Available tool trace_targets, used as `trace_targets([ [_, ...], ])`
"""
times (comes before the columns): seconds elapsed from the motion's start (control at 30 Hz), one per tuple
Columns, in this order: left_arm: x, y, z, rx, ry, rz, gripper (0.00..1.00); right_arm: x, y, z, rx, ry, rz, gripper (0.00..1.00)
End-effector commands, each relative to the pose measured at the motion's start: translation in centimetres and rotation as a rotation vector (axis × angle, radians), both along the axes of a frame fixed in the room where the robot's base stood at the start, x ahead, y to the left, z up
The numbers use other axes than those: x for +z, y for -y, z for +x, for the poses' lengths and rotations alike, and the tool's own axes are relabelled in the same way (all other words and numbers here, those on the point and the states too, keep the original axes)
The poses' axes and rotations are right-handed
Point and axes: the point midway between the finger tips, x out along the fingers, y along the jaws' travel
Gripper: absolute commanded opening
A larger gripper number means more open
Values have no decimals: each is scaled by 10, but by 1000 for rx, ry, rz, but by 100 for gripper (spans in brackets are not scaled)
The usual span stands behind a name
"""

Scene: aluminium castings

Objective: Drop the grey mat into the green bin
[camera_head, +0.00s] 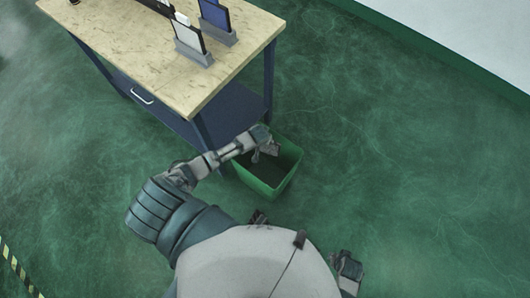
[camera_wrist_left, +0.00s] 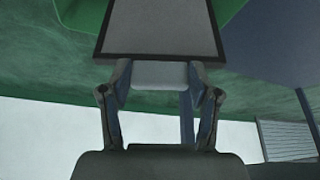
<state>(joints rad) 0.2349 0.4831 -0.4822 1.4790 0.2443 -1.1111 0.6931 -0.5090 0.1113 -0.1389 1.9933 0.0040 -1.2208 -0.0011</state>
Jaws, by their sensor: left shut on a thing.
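The green bin (camera_head: 284,181) stands on the floor beside the table, its open top facing up. My left gripper (camera_head: 266,147) is over the bin's opening in the head view. In the left wrist view my left gripper (camera_wrist_left: 160,85) is shut on the grey mat (camera_wrist_left: 160,28), a flat grey panel with a dark edge. Green bin wall (camera_wrist_left: 84,14) shows beside the mat there. In the head view the mat is small and mostly hidden by the gripper. My right gripper (camera_head: 348,266) shows at the bottom; its fingers are unclear.
The wood-topped table (camera_head: 160,55) with a dark blue frame stands left of the bin, its leg close to the bin. Holders with upright panels (camera_head: 193,43) stand on it. The green floor right of the bin is clear. A striped floor line (camera_head: 18,268) lies at lower left.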

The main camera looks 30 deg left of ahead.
Motion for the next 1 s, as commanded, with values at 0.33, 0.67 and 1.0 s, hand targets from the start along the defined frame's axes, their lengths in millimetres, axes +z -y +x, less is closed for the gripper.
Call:
trace_targets([
  [0.33,0,-1,0,-1,0,-2,91,-1,-1,0,0,-2,-2,40],
  [0.67,5,0,-2,-1,1,-2,91,0,-1,0,1,0,-1,40],
  [1.0,68,7,-27,-2,2,-1,91,0,0,0,1,0,-1,40],
])
